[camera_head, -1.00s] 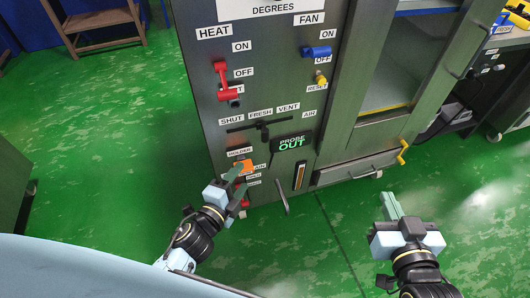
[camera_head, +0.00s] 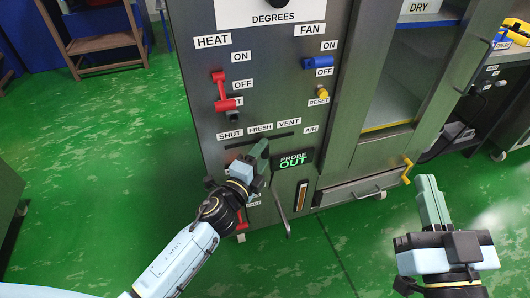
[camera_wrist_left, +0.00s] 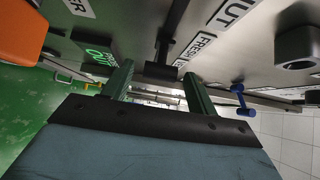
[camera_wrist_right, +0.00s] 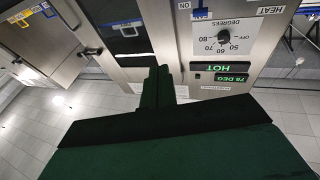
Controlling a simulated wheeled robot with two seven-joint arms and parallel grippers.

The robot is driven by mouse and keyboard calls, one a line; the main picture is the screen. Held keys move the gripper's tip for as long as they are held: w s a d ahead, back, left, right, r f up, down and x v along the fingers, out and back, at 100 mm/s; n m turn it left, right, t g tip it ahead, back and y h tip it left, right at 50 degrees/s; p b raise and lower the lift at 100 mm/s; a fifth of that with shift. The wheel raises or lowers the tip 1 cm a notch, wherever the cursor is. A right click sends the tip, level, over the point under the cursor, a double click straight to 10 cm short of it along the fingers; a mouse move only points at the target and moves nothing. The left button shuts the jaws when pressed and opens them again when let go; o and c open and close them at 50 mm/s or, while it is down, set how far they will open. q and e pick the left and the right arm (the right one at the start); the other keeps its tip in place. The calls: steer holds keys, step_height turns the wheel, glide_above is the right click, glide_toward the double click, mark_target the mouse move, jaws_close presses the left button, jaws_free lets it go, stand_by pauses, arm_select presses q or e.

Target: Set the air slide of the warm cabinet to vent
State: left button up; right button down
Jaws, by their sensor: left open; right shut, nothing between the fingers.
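The air slide's dark slot (camera_head: 258,135) runs across the warm cabinet's panel (camera_head: 190,100) under the labels SHUT, FRESH and VENT. Its black knob (camera_wrist_left: 160,71) shows in the left wrist view near the FRESH label (camera_wrist_left: 200,45); in the head view my gripper hides it. My left gripper (camera_head: 255,160) is open just below the slot. In the left wrist view its fingertips (camera_wrist_left: 157,85) stand on either side of the knob; I cannot tell whether they touch it. My right gripper (camera_head: 432,200) is shut and empty, right of the cabinet, also in the right wrist view (camera_wrist_right: 157,85).
A red HEAT lever (camera_head: 222,90), blue FAN switch (camera_head: 318,62) and yellow reset button (camera_head: 322,95) sit above the slot. A PROBE OUT display (camera_head: 293,160) and a metal handle (camera_head: 281,215) are close to my left gripper. The green floor in front is clear.

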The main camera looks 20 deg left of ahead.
arm_select(q)
steer(key=shift+w+d, duration=0.2)
steer(key=shift+w, duration=1.05)
arm_select(e)
steer(key=shift+s+a+r+t, duration=0.1)
steer(key=shift+s+r+t, duration=0.1)
steer(key=shift+r+t, duration=0.3)
steer(key=shift+s+r+t, duration=0.2)
steer(key=shift+r+t, duration=0.1)
steer(key=shift+r, duration=0.25)
arm_select(q)
steer(key=shift+c, duration=0.2)
steer(key=c, duration=1.2)
steer(key=shift+d, duration=0.1)
jaws_close()
